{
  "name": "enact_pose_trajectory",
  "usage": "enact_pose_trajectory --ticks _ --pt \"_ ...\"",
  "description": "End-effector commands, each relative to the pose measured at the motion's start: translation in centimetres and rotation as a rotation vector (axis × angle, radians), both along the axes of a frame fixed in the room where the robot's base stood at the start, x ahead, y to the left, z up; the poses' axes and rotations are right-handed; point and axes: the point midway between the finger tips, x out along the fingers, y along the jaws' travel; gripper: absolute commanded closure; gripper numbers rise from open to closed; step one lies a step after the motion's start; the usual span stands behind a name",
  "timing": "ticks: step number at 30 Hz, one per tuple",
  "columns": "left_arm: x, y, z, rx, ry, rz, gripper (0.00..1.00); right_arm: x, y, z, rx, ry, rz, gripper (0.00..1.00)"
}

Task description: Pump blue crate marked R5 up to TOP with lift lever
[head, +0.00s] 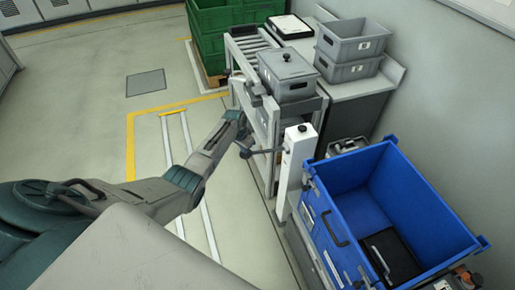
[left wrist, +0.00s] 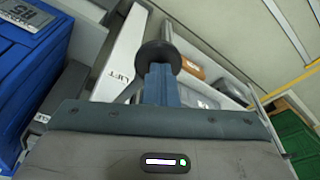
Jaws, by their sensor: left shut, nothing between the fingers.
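The blue crate (head: 340,187) sits at the right in the head view, on the lift beside the white lift post (head: 297,160). Its R5 label (left wrist: 35,22) shows upside down in the left wrist view. The lift lever (head: 265,151) sticks out left from the post and ends in a dark round knob (left wrist: 158,56). My left gripper (head: 244,143) is at the knob end of the lever. Its fingers (left wrist: 159,84) are shut and empty, overlapping the knob in the wrist view; contact cannot be told. My right gripper is not in view.
A black case (head: 392,255) lies in the blue crate. A grey lidded box (head: 287,73) stands on the roller conveyor (head: 245,43) behind the post. Grey bins (head: 350,42) are stacked on the bench. Green crates (head: 222,30) stand at the back. The floor at left is clear.

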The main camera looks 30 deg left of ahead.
Motion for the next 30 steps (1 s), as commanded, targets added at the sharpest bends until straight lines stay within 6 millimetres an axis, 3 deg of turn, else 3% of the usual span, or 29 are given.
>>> enact_pose_trajectory --ticks 6,15,24,30 --pt "-0.4 0.2 -1.7 -0.001 0.004 0.001 1.00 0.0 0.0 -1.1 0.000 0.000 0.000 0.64" --pt "-0.4 0.2 -1.7 0.000 0.004 0.000 1.00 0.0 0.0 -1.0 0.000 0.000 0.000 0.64" --pt "-0.6 0.4 -3.4 0.000 0.004 0.000 1.00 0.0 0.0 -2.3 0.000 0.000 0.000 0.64" --pt "-0.6 0.4 -3.4 0.000 0.005 0.000 1.00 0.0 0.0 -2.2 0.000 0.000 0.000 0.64"
